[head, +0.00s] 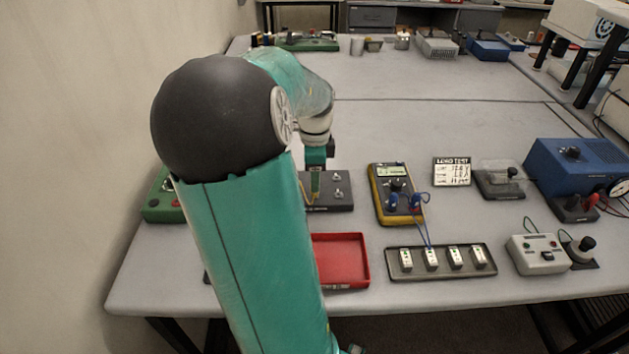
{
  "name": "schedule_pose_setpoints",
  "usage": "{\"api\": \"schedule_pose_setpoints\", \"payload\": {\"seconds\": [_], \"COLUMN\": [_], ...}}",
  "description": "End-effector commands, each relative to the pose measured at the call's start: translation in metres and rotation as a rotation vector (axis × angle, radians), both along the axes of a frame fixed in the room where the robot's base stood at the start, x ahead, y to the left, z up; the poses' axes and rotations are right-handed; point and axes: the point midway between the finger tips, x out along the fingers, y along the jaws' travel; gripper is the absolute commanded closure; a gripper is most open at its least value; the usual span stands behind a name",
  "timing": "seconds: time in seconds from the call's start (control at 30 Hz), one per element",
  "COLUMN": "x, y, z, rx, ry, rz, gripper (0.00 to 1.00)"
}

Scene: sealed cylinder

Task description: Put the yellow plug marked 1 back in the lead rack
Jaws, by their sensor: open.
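My gripper (316,178) points down over the left part of a dark box with metal knobs (337,191), beyond the red tray. It is small in the head view and partly covered by my own arm. A thin yellow lead (303,190) shows beside the fingers, against the dark box. The yellow plug and its mark 1 cannot be made out. I cannot tell whether the fingers touch the lead or a plug. No lead rack can be identified for sure; my arm hides part of the bench.
A red tray (342,262) lies in front. To the right are a yellow multimeter (395,190) with blue leads, a dark strip with several white blocks (443,272), a lead test card (452,171) and a blue instrument (580,165). A green box (160,205) is left. The bench's middle is clear.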

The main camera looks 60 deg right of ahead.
Motion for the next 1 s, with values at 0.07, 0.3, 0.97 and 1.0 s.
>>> {"api": "schedule_pose_setpoints", "payload": {"seconds": [0.07,0.3,0.97,1.0], "x": [0.002,0.001,0.000,0.000], "y": [-0.001,0.000,0.000,0.000], "z": [0.019,0.072,0.110,0.110], "rx": [-0.003,-0.003,0.000,0.000], "ry": [-0.005,-0.004,0.000,0.000], "rz": [0.004,0.003,0.001,0.001], "gripper": [0.54,0.54,0.54,0.54]}}
